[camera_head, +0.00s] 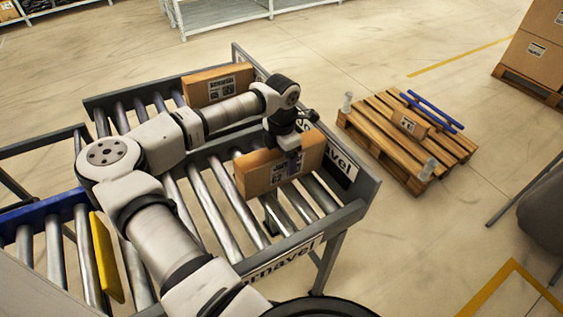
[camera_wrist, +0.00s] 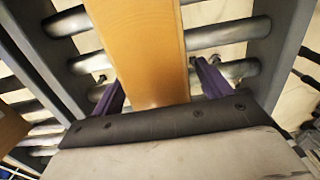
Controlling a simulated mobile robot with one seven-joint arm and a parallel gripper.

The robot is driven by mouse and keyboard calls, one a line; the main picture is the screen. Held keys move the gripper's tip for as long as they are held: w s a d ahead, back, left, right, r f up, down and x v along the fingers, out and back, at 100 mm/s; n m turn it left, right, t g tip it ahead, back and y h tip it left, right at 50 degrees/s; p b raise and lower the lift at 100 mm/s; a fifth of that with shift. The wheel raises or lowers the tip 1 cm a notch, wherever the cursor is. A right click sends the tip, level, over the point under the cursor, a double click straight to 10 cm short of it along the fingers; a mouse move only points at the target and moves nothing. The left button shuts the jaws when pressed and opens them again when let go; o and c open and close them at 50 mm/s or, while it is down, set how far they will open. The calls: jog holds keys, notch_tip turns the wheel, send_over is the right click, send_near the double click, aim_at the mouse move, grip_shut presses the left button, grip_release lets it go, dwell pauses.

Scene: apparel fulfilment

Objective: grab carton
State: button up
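An upright tan carton (camera_head: 262,179) with a white label stands on the rollers near the right end of the conveyor. My gripper (camera_head: 290,160) is above it, pointing down, with one finger in front of its labelled face. In the wrist view, the carton's narrow top (camera_wrist: 145,45) lies between the two purple fingers of my gripper (camera_wrist: 158,88). The fingers are apart, one on each side. A small gap shows at the right finger; contact at the left finger is unclear. A second labelled carton (camera_head: 217,84) stands at the conveyor's far side.
The roller conveyor (camera_head: 358,203) has raised grey side rails close to the carton. A yellow panel (camera_head: 106,258) stands at its left. A wooden pallet (camera_head: 385,150) with a small box (camera_head: 410,123) and blue bars (camera_head: 432,111) is on the floor to the right. Open floor surrounds the pallet.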

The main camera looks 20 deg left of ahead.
jog(key=c, duration=1.4)
jog(key=shift+r, duration=0.1)
